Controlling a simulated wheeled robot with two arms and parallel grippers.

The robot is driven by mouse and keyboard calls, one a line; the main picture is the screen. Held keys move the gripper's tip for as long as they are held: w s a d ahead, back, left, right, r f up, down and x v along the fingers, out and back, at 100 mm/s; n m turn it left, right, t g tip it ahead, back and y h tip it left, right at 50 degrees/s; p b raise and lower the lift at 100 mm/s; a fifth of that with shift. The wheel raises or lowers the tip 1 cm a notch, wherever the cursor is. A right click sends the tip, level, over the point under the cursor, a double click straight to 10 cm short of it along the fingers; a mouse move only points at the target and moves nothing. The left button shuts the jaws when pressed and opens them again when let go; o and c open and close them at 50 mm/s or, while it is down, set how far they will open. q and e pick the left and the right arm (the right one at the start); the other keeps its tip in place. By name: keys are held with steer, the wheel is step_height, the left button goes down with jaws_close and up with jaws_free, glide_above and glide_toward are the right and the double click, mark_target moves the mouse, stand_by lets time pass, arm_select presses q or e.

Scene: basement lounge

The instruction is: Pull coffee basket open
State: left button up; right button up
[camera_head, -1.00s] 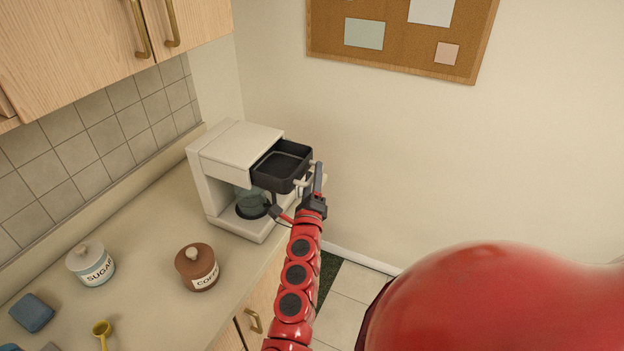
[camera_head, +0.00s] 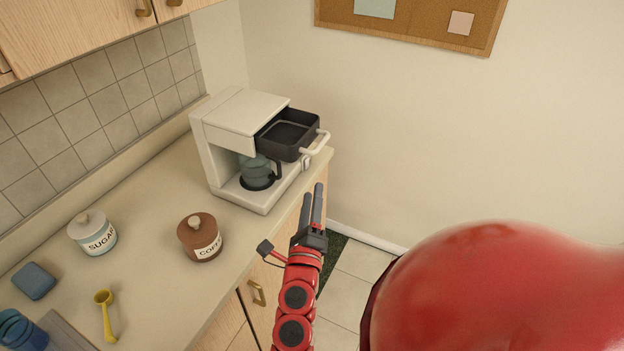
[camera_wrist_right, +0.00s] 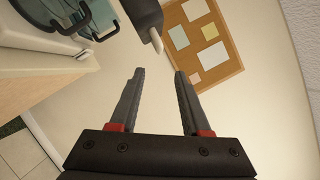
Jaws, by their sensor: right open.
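The white coffee maker (camera_head: 235,140) stands at the far end of the counter. Its black coffee basket (camera_head: 287,133) is pulled out to the right, with its white handle (camera_head: 316,144) at the front. The basket looks empty inside. A glass carafe (camera_head: 257,172) sits under it on the warming plate; it also shows in the right wrist view (camera_wrist_right: 62,14). My right gripper (camera_head: 312,196) is open and empty, below and in front of the handle, apart from it. In the right wrist view the gripper's fingers (camera_wrist_right: 158,75) are spread with nothing between them. My left gripper is out of view.
On the counter (camera_head: 150,215) are a sugar jar (camera_head: 93,233), a brown coffee jar (camera_head: 200,238), a yellow scoop (camera_head: 105,312), a blue sponge (camera_head: 34,281) and a blue cup (camera_head: 20,329). Upper cabinets hang at the top left. The space right of the counter is open floor.

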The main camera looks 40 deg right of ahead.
steer(key=shift+s+a+f, duration=0.1)
steer(key=shift+s+a, duration=0.35)
steer(key=shift+s, duration=0.05)
stand_by(0.3)
